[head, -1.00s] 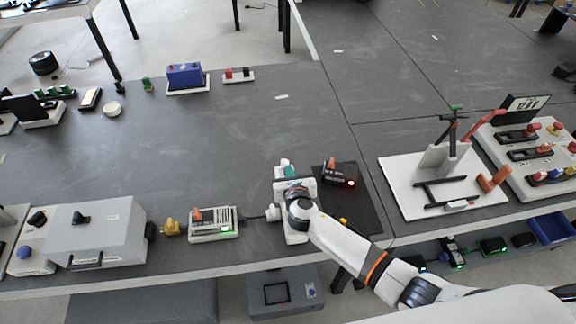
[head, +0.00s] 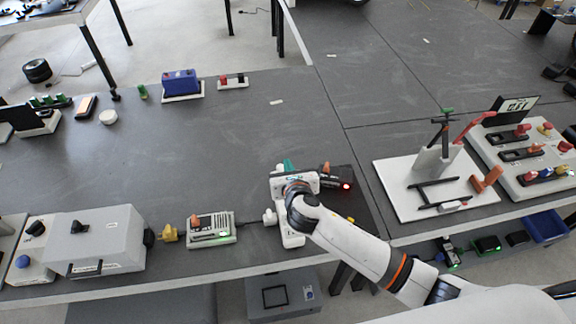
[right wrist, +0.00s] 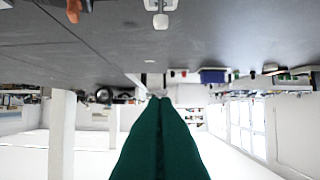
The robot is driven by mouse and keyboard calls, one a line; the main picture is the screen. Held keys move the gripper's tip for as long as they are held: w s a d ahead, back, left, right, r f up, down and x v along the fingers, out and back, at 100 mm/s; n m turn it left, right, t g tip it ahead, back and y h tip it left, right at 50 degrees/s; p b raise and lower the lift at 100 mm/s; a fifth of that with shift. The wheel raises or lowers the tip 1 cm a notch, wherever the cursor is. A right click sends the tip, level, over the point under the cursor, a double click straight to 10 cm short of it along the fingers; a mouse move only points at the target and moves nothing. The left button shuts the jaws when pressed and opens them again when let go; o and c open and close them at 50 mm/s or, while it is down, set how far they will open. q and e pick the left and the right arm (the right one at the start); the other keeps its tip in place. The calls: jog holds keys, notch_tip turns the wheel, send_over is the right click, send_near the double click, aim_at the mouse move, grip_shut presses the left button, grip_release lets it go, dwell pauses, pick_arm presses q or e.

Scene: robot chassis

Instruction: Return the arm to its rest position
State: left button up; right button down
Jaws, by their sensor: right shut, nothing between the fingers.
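My right arm (head: 350,245), white with an orange ring, reaches in from the lower right of the head view over the table. Its gripper (head: 288,165) has teal fingers, partly hidden by the wrist, and points to the far side. In the right wrist view the green fingers (right wrist: 160,100) lie together, shut and empty, with no object at their tips. My left gripper is not in view.
A dark mat (head: 368,210) with a red-lit device lies right of the wrist. A small meter (head: 211,230) and a grey box (head: 95,240) stand left. A white board (head: 400,190) is at right. The table's middle (head: 190,140) is clear.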

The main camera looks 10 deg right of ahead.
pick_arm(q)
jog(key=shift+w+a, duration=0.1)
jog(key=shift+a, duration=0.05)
pick_arm(e)
jog(key=s+d+f+m+g, duration=0.1)
jog(key=s+d+m+g, duration=0.25)
jog(key=s+m, duration=0.7)
jog(key=s+d+f+m+g, duration=0.15)
jog(key=s+m+g, duration=0.25)
jog(key=s+m, duration=0.7)
jog(key=s+d+m+g, duration=0.3)
jog(key=s+d+m, duration=0.1)
jog(key=s+m, duration=0.7)
notch_tip(320, 180, down, 30)
jog(key=g+b, duration=0.1)
jog(key=b, duration=0.4)
pick_arm(q)
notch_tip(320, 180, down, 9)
jog(key=b, duration=0.4)
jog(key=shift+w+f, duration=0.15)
pick_arm(e)
jog(key=s+d+f, duration=0.1)
jog(key=s+f, duration=0.7)
jog(key=f, duration=0.2)
jog(key=s+d+f+g, duration=0.1)
jog(key=s+f, duration=0.7)
jog(key=f, duration=0.3)
jog(key=shift+d+m, duration=0.35)
